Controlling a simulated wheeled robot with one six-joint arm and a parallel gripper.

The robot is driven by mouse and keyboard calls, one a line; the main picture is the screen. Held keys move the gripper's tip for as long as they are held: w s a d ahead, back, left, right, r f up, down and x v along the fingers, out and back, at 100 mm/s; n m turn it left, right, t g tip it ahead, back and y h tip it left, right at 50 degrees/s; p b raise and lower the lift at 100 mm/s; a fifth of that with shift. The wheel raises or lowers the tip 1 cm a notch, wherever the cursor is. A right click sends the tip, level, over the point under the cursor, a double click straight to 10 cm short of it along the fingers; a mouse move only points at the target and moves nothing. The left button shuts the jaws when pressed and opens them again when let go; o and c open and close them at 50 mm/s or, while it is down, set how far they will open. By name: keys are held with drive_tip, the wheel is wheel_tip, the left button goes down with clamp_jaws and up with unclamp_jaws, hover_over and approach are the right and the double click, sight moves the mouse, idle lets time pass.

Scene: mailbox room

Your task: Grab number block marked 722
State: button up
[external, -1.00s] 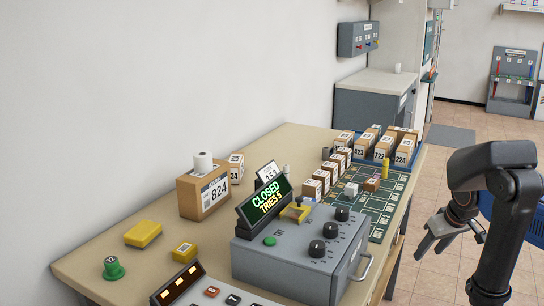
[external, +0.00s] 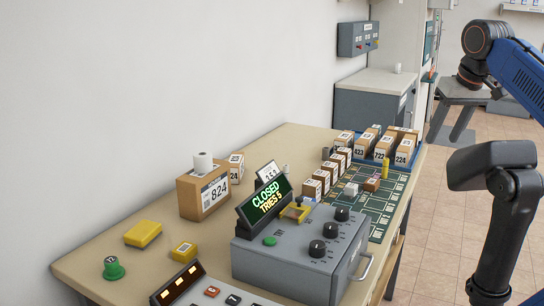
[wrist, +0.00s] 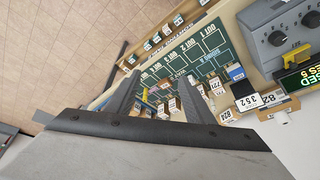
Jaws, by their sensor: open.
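The block marked 722 (external: 381,150) is a brown box with a white label, standing in a row between blocks marked 423 (external: 361,147) and 224 (external: 404,153) at the table's far end. I cannot make out 722 there.
The grey console (external: 300,250) with dials and a CLOSED sign (external: 266,204) stands at the table front. A green board (external: 385,205) lies beyond it with small blocks and a yellow peg (external: 385,169). Tiled floor is at right.

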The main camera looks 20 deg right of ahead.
drive_tip(key=w+a+r+m+g, duration=0.1)
drive_tip(key=w+a+m, duration=0.3)
drive_tip(key=w, duration=0.6)
drive_tip(key=m+g+h, duration=0.1)
drive_tip(key=m+g, duration=0.1)
drive_tip(key=m, duration=0.3)
hover_over(352, 185)
wheel_tip(352, 185, down, 19)
drive_tip(key=shift+a+r, duration=0.1)
drive_tip(key=shift+r, duration=0.05)
drive_tip(key=shift+f, duration=2.65)
drive_tip(key=c, duration=1.1)
